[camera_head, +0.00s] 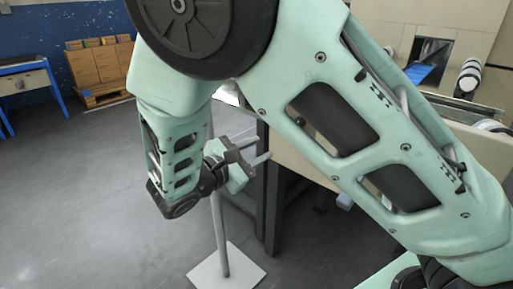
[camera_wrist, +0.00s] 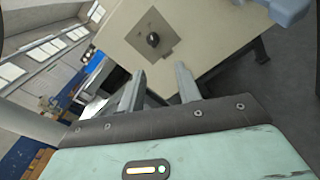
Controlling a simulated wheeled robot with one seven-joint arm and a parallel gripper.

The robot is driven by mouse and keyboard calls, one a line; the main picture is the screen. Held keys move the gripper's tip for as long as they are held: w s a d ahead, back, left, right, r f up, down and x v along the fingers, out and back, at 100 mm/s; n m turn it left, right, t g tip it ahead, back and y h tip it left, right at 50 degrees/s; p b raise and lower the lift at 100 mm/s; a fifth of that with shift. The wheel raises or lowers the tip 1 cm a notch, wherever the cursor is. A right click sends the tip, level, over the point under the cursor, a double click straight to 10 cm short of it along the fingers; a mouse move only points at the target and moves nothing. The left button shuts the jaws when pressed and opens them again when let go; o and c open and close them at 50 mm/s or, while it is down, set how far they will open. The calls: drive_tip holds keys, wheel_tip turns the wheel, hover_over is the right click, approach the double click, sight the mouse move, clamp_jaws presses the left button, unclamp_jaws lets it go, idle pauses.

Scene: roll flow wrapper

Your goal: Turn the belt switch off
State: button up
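In the wrist view a black rotary knob (camera_wrist: 153,39), which looks like the belt switch, sits on a square grey plate (camera_wrist: 135,30) on a beige panel (camera_wrist: 210,30). The panel appears tilted in this view. My gripper (camera_wrist: 160,69) has its two fingers apart with nothing between them. The knob shows beyond the fingertips, apart from them. In the head view my gripper (camera_head: 262,147) is beside the dark legs of the machine, its fingers pointing right. The knob is not visible in the head view. I cannot tell the knob's setting.
In the head view a white square base (camera_head: 228,268) with a pole stands below my gripper. The beige machine (camera_head: 480,140) is at the right, partly behind my arm. Boxes on a pallet (camera_head: 98,65) and a blue-legged table (camera_head: 25,82) stand far left. The left floor is clear.

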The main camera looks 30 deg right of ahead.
drive_tip(key=w+b+x, duration=0.1)
drive_tip(key=b+x, duration=0.3)
drive_tip(key=x, duration=1.2)
drive_tip(key=shift+w+r, duration=0.25)
drive_tip(key=shift+w, duration=0.05)
clamp_jaws()
